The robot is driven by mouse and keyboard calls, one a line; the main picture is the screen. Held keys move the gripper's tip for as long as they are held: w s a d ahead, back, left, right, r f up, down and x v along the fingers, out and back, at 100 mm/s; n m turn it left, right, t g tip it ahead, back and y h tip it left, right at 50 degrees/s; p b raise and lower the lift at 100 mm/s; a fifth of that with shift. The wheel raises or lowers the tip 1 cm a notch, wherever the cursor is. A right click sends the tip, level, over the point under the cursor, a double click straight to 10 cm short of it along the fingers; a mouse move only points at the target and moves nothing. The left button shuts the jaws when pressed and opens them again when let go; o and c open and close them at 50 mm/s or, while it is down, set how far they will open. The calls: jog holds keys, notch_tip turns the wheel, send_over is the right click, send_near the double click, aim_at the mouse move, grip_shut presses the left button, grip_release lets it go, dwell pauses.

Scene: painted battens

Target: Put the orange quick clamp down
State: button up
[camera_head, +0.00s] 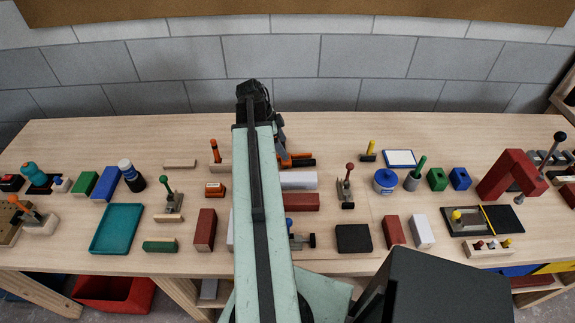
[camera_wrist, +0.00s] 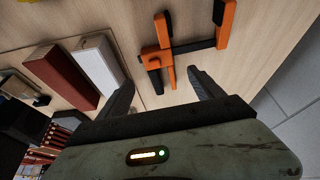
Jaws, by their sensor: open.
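The orange quick clamp (camera_wrist: 184,48), orange with black bar and pads, lies on the wooden bench in the wrist view. It also shows in the head view (camera_head: 300,161), just right of my arm, which hides part of it. My gripper (camera_wrist: 160,76) is open, with its two dark fingers spread apart at the clamp's near end. Nothing is gripped between the fingers. In the head view the gripper is mostly hidden behind my arm.
A white block (camera_wrist: 95,57) and a red block (camera_wrist: 62,78) lie beside the clamp, left in the wrist view. Right of it in the head view stand a red-knobbed toggle clamp (camera_head: 346,187) and a blue tub (camera_head: 386,181). The bench's back strip (camera_head: 350,125) is clear.

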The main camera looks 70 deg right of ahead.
aim_at(291, 158)
jog(key=b+x, duration=0.5)
jog(key=x, duration=0.1)
jog(key=shift+f, duration=0.35)
jog(key=shift+r, duration=0.2)
jog(key=shift+s, duration=0.1)
grip_shut()
